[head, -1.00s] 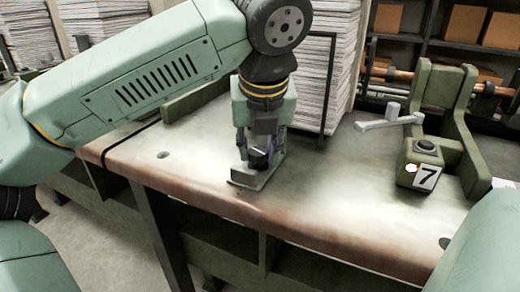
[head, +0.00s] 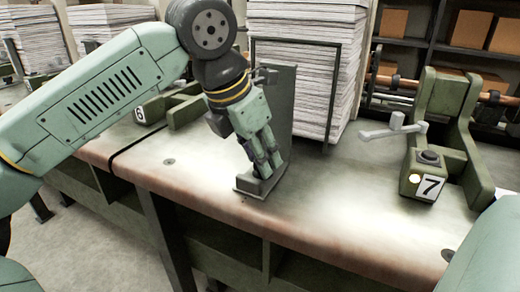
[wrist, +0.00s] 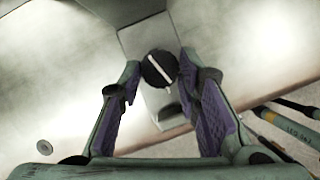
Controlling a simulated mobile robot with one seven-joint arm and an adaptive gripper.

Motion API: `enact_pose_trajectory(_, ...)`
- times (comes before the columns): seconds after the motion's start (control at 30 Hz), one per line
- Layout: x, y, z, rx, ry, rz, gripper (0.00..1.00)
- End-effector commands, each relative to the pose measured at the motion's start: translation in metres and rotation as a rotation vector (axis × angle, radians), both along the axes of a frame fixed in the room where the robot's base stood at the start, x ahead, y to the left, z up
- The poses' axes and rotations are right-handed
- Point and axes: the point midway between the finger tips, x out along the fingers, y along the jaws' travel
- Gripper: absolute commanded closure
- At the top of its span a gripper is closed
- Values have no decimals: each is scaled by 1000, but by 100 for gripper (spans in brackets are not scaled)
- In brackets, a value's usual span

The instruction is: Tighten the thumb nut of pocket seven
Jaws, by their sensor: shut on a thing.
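A grey upright bracket (head: 283,105) with a flat foot stands on the bench near its front edge. A dark round knob with a white bar across it (wrist: 158,68), which looks like the thumb nut, shows in the wrist view in front of the bracket. My gripper (head: 268,170) is tilted down against the bracket, its fingers shut on the knob. In the wrist view my gripper's fingertips (wrist: 160,75) stand on either side of it. The knob is hidden behind the fingers in the head view. A green block marked 7 (head: 424,178) stands to the right, with a dark round top and a lit lamp.
A tall paper stack (head: 310,60) in a dark frame stands close behind the bracket. A grey crank handle (head: 393,129) sticks out left of the green upright (head: 446,95). The bench (head: 340,205) is clear between bracket and block 7.

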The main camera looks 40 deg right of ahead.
Motion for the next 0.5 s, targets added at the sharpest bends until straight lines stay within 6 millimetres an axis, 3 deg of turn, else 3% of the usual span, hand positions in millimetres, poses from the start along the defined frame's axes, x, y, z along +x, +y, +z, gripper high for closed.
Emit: enact_pose_trajectory(0.5,3,-1,1,0,0,-295,97)
